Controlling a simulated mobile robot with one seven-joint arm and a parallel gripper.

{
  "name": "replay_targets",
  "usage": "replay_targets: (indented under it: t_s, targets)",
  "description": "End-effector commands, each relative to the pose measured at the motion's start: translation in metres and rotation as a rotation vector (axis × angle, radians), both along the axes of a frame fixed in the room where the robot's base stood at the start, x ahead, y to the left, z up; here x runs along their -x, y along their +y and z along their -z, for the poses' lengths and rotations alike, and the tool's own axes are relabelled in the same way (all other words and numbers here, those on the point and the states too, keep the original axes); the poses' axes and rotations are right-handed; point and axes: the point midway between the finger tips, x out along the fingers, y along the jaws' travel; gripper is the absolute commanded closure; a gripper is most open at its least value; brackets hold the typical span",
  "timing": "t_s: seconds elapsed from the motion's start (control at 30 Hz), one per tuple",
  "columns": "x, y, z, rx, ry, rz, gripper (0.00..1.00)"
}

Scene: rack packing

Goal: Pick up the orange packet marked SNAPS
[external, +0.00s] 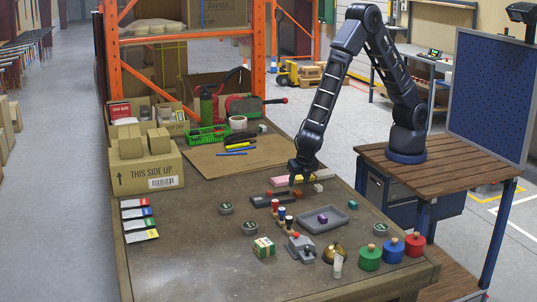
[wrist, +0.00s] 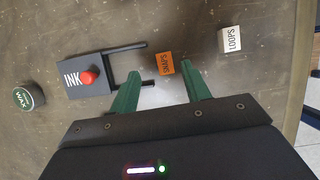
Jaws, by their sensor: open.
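The orange packet marked SNAPS (wrist: 163,63) lies on the brown table in the wrist view, just beyond my fingertips and roughly in line with the gap between them. My gripper (wrist: 161,82) has two green fingers spread apart with nothing between them. In the external view my gripper (external: 299,178) points down over the table's middle right.
A dark INK tray with a red knob (wrist: 88,77) lies left of the packet. A white LOOPS block (wrist: 231,39) sits to its right. A green WAX tin (wrist: 28,97) is farther left. A grey tray (external: 335,213) and cartons (external: 150,170) share the table.

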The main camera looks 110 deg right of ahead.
Motion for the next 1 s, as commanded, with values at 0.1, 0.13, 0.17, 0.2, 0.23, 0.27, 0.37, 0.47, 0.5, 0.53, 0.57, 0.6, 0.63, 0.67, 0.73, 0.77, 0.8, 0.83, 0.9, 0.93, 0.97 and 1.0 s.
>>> replay_targets:
  t_s: [0.1, 0.13, 0.17, 0.2, 0.23, 0.27, 0.37, 0.47, 0.5, 0.53, 0.57, 0.6, 0.63, 0.67, 0.73, 0.77, 0.8, 0.83, 0.9, 0.93, 0.97, 1.0]
  targets:
    - [0.002, -0.001, 0.007, 0.0, 0.001, -0.001, 0.53]
    - [0.002, -0.002, 0.01, 0.0, 0.002, -0.001, 0.53]
    - [0.003, -0.002, 0.013, 0.001, 0.003, -0.001, 0.53]
    - [0.004, -0.004, 0.018, 0.001, 0.003, -0.001, 0.53]
    - [0.005, -0.005, 0.022, 0.001, 0.003, -0.001, 0.53]
    - [0.006, -0.005, 0.027, 0.001, 0.003, 0.0, 0.53]
    - [0.006, -0.01, 0.04, 0.001, 0.002, 0.0, 0.53]
    - [0.006, -0.014, 0.048, 0.0, 0.002, 0.0, 0.53]
    - [0.006, -0.014, 0.05, 0.0, 0.002, 0.001, 0.53]
    - [0.006, -0.015, 0.05, 0.0, 0.001, 0.0, 0.53]
    - [0.006, -0.015, 0.05, 0.0, 0.001, 0.0, 0.53]
    - [0.006, -0.014, 0.05, 0.0, 0.001, 0.0, 0.53]
    - [0.006, -0.014, 0.05, 0.0, 0.001, 0.0, 0.53]
    - [0.006, -0.014, 0.05, 0.0, 0.001, 0.0, 0.53]
    - [0.005, -0.014, 0.05, 0.0, 0.0, 0.0, 0.59]
    - [0.005, -0.014, 0.05, 0.0, 0.0, 0.0, 0.65]
    - [0.005, -0.014, 0.05, 0.0, 0.0, 0.0, 0.72]
    - [0.005, -0.014, 0.05, 0.0, 0.0, 0.0, 0.78]
    - [0.005, -0.014, 0.05, 0.0, 0.0, 0.0, 0.92]
    - [0.005, -0.014, 0.05, 0.0, 0.0, 0.0, 0.98]
    - [0.005, -0.014, 0.05, 0.0, 0.0, 0.0, 1.0]
    - [0.005, -0.014, 0.05, 0.0, 0.0, 0.0, 1.0]
